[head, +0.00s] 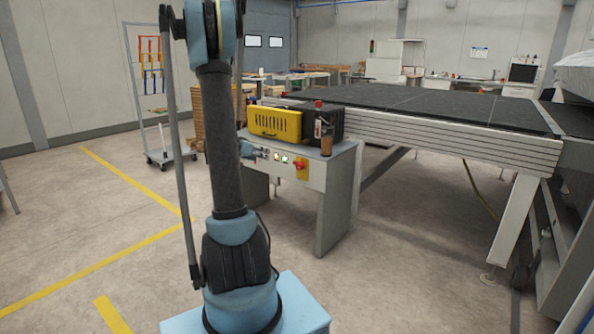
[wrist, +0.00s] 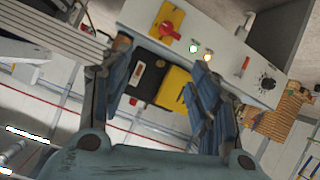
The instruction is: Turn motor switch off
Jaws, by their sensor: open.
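The control panel (wrist: 222,42) of a grey machine stand fills the upper part of the wrist view, tilted in the picture. It carries a red rotary switch on a yellow plate (wrist: 167,30), a green light (wrist: 193,48), a pale lit button (wrist: 208,57), a small orange-red control (wrist: 244,66) and a black knob (wrist: 267,83). No label is readable, so I cannot tell which is the motor switch. My gripper (wrist: 162,62) is open and empty, its fingers pointing toward the panel without visible contact. In the head view the red switch (head: 301,167) shows on the stand's front; my gripper is out of frame.
A yellow box (head: 275,124) and a dark box beside it sit on the stand. A long conveyor table (head: 430,130) extends to the right. A wheeled rack (head: 168,155) stands at the back left. The floor left of the stand (head: 100,220) is clear.

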